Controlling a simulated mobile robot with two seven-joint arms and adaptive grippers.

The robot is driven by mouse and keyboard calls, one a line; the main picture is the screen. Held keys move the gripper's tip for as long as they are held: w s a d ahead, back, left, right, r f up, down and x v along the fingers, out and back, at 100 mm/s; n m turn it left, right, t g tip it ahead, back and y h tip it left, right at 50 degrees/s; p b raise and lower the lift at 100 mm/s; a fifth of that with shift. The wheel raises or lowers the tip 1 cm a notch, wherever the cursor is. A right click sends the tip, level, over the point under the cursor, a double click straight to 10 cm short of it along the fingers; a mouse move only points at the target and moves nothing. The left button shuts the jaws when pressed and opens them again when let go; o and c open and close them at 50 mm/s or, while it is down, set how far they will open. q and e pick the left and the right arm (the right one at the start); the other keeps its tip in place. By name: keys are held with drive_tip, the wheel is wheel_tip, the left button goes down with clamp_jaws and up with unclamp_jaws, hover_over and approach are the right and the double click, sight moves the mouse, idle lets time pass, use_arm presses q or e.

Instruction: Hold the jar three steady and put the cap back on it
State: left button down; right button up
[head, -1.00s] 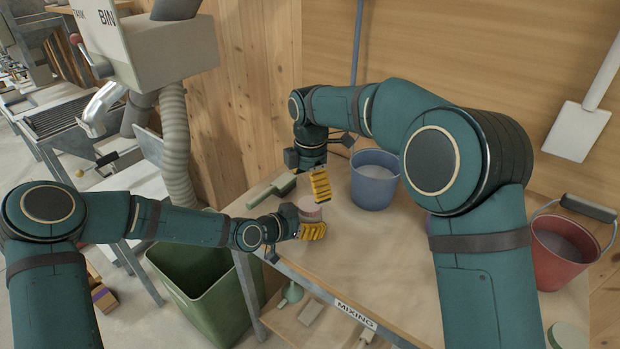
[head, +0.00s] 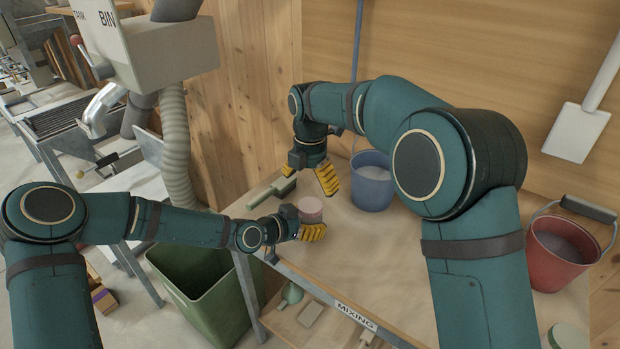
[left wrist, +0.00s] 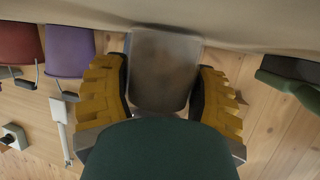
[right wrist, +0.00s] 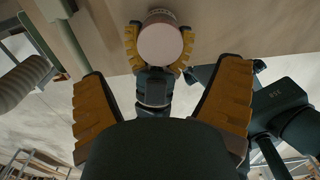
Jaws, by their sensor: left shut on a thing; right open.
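The jar (left wrist: 165,75) shows grey and see-through in the left wrist view, standing on the table between the fingers of my left gripper (head: 313,231). That gripper is shut on it from the side. A pink round top, which looks like the cap (head: 311,205), covers the jar's mouth. It also shows from above in the right wrist view (right wrist: 160,45), and looks level. My right gripper (head: 328,182) is open and empty above the jar, apart from the cap. Whether the cap is fully seated I cannot tell.
A blue bucket (head: 372,183) stands behind and right of the jar. A green-handled scoop (head: 272,192) lies to the left at the back. A red bucket (head: 562,250) is at the far right. A green bin (head: 205,300) stands below the table's left edge.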

sight(310, 204)
wheel_tip(310, 204, down, 7)
drive_tip(key=shift+f, duration=0.15)
idle(0.4)
drive_tip(key=c, duration=1.3)
drive_tip(key=m, duration=1)
drive_tip(key=o, duration=1.2)
drive_tip(key=shift+o, duration=0.2)
